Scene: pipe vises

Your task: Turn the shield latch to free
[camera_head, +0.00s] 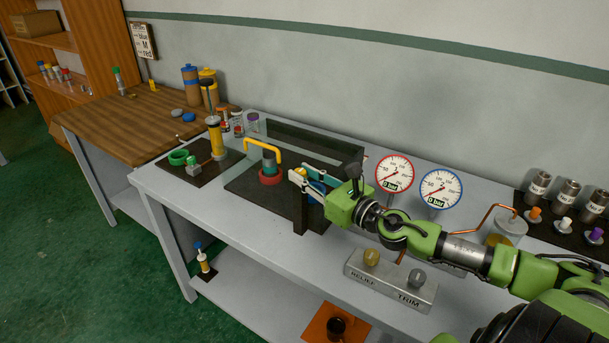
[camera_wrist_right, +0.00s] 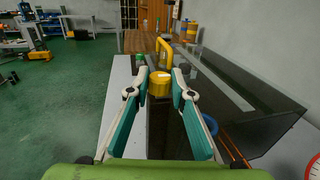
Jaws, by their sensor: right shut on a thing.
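My right gripper (camera_head: 308,187) reaches in from the right over the dark mat. It is at the top of a dark upright post (camera_head: 299,215), at the front right of the shield. In the right wrist view its two teal-padded fingers (camera_wrist_right: 159,82) close from both sides on a yellow cylindrical knob (camera_wrist_right: 160,88), which I take to be the shield latch. The clear shield (camera_head: 308,146) has a yellow handle (camera_head: 264,143). It also shows in the right wrist view (camera_wrist_right: 245,95). My left gripper is out of view.
Under the handle stands a grey cylinder on a red ring (camera_head: 270,178). Two gauges (camera_head: 395,174) read near zero, right of my gripper. The RELIEF and TRIM block (camera_head: 390,280) sits below my forearm. A yellow pump (camera_head: 215,138) stands left of the shield.

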